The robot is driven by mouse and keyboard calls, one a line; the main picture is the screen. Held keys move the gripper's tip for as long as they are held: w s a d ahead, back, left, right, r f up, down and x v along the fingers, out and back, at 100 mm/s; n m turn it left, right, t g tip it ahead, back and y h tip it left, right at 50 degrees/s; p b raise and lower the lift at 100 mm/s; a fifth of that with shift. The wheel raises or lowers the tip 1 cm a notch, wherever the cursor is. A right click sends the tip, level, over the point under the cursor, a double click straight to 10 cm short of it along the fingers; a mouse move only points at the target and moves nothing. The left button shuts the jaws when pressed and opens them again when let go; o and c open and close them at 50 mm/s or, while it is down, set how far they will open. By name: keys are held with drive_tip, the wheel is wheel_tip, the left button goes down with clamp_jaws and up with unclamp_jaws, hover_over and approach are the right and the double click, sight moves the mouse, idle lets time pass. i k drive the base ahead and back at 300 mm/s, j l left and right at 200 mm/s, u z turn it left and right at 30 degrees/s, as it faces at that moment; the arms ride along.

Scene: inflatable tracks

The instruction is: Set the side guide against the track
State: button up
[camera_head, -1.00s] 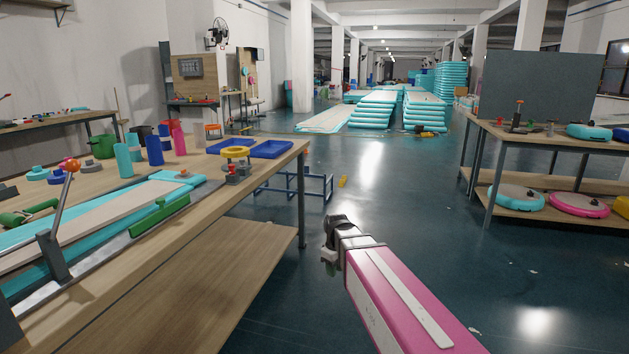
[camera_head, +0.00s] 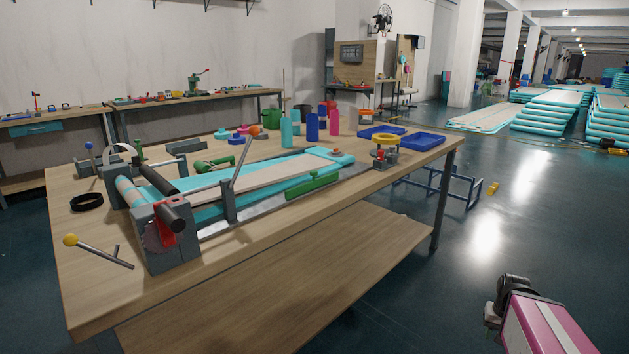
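The track (camera_head: 275,181), a teal strip with a beige top, lies along the wooden workbench from a grey roller stand (camera_head: 172,235) to the bench's far end. A green bar (camera_head: 312,187), apparently the side guide, lies along its near side by a flat metal rail (camera_head: 245,222). I cannot tell whether the bar touches the track. My gripper (camera_head: 492,314) is at the lower right, over the floor and well away from the bench. Its fingers are too unclear to read, and nothing held is visible.
A lever with a yellow knob (camera_head: 71,240) and a black ring (camera_head: 87,202) are at the bench's left. Bottles (camera_head: 312,126), blue trays (camera_head: 420,141) and a yellow ring (camera_head: 384,139) stand at the back.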

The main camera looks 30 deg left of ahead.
sight(292, 193)
drive_tip(key=u, duration=1.6)
